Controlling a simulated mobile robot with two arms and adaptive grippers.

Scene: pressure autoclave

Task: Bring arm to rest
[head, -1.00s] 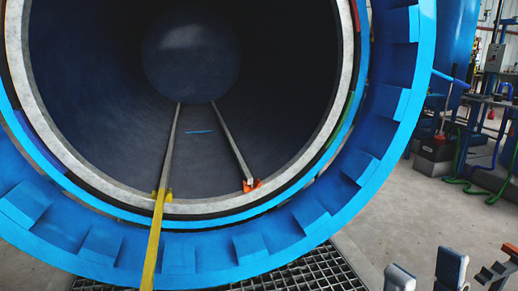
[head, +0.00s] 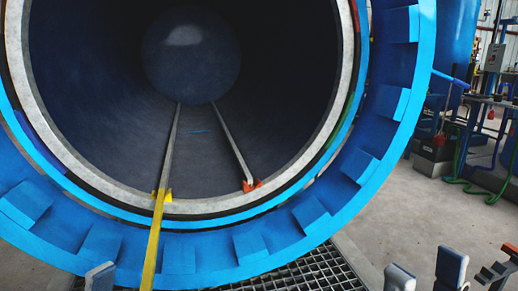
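My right gripper (head: 425,275) shows at the bottom right edge of the head view. Its two grey fingertips stand apart with only floor between them, so it is open and empty. One grey fingertip of my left gripper (head: 100,277) shows at the bottom left, in front of the blue ring's lower edge. The rest of the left gripper is below the frame, so I cannot see its opening. The large round autoclave (head: 400,103) has a bright blue toothed ring. Its mouth is open and its dark inside looks empty apart from the rails.
Two rails run into the autoclave. A yellow rail (head: 153,245) extends out from the left one, and an orange-red bracket (head: 252,186) sits at the right one's end. A floor grating (head: 315,271) lies below. Equipment with green hoses (head: 470,189) stands right. Concrete floor between is clear.

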